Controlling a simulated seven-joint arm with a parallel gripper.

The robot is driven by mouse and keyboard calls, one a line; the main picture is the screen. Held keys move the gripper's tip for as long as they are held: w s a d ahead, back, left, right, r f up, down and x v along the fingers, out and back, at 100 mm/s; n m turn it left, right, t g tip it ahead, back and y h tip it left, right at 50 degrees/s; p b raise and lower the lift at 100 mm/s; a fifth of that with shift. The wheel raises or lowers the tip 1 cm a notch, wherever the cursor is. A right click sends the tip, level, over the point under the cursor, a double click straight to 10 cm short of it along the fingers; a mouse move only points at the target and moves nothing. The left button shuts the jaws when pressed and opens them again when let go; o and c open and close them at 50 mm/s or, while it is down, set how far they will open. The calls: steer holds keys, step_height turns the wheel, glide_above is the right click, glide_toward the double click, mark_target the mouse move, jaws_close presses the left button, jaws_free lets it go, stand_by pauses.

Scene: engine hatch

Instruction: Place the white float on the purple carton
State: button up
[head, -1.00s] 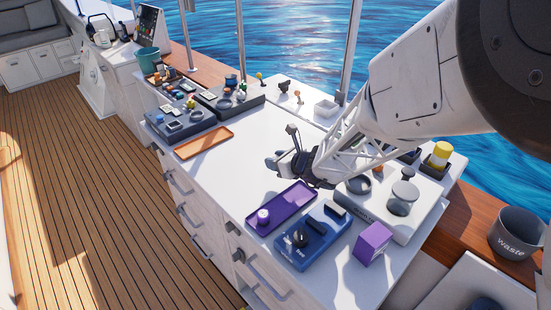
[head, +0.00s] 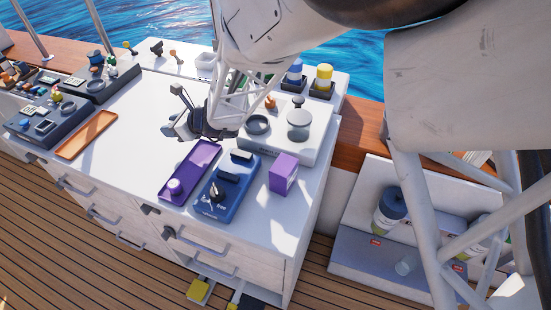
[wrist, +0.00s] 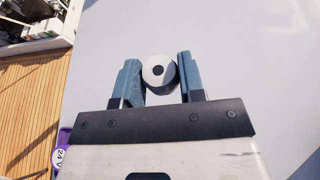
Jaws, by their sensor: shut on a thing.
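The white float (wrist: 158,73), round with a dark centre hole, sits between the two blue-grey fingers of my gripper (wrist: 160,82) in the wrist view. The gripper is shut on it, over a plain white surface. In the head view my gripper (head: 178,128) hangs over the white worktop, just behind the purple tray; the float is hard to make out there. The purple carton (head: 283,174) stands upright on the worktop to the right of my gripper and nearer the front, with its top clear.
A grey unit (head: 290,145) with a glass-like jar stands behind the carton. An orange tray (head: 86,134) lies left; the worktop between is clear.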

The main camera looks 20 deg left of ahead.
steer(key=s+d+f+v, duration=0.1)
steer(key=s+v, duration=0.1)
steer(key=v, duration=2.4)
steer(key=s+d, duration=0.7)
steer(key=d, duration=0.3)
steer(key=s+d+m+t, duration=0.1)
steer(key=s+d, duration=0.6)
steer(key=d, duration=0.3)
steer(key=shift+s+f, duration=0.15)
steer(key=shift+s, duration=0.15)
glide_above(287, 166)
steer(key=shift+f, duration=0.75)
steer(key=shift+f, duration=1.75)
